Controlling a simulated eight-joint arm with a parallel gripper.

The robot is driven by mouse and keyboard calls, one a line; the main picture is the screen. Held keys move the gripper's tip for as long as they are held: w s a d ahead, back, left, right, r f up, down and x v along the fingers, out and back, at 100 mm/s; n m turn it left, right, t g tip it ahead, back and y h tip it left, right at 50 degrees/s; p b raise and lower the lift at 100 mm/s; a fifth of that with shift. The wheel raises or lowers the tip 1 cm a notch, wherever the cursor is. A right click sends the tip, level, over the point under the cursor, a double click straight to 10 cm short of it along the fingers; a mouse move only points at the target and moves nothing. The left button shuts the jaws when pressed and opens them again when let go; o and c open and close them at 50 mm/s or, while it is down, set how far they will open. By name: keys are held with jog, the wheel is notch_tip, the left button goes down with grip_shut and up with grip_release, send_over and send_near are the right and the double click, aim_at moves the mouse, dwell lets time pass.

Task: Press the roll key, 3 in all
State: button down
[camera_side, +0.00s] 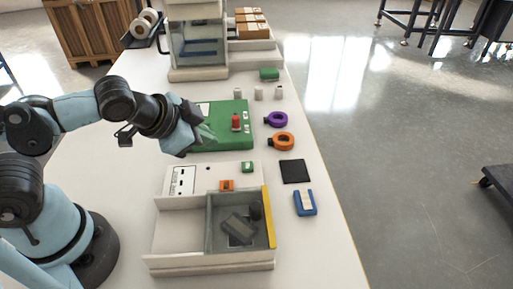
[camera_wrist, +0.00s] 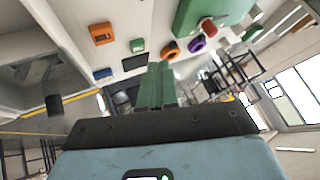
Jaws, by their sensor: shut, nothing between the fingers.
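My gripper (camera_side: 206,134) is shut and empty, held over the left part of the green board (camera_side: 222,140). Its fingers, pressed together, also show in the wrist view (camera_wrist: 158,84). A white machine (camera_side: 165,240) stands at the front. On its panel are an orange block (camera_side: 227,185) and a small green block (camera_side: 247,167), apart from my gripper. They also show in the wrist view as an orange block (camera_wrist: 102,33) and a green block (camera_wrist: 137,45). A red knob (camera_side: 236,122) stands on the green board. No readable label tells me which part is the roll key.
Right of the board lie a purple ring (camera_side: 276,119) and an orange ring (camera_side: 281,141). A black pad (camera_side: 295,171) and a blue holder (camera_side: 305,203) lie near the right table edge. A glass-fronted cabinet (camera_side: 197,45) stands behind. Several small white pieces stand beyond the board.

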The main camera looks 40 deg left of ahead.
jog(key=a+r+n+g, duration=0.1)
jog(key=a+r+n, duration=0.1)
jog(key=a+n, duration=0.4)
jog(key=shift+s+a+r+n+y, duration=0.25)
jog(key=shift+a+n+y, duration=0.05)
jog(key=shift+a, duration=0.15)
jog(key=s+d+r+m+g+h, duration=0.2)
jog(key=d+r+m+g, duration=0.2)
jog(key=d+m, duration=0.5)
jog(key=shift+d+g, duration=0.2)
jog(key=shift+g, duration=0.3)
jog(key=shift+s, duration=0.1)
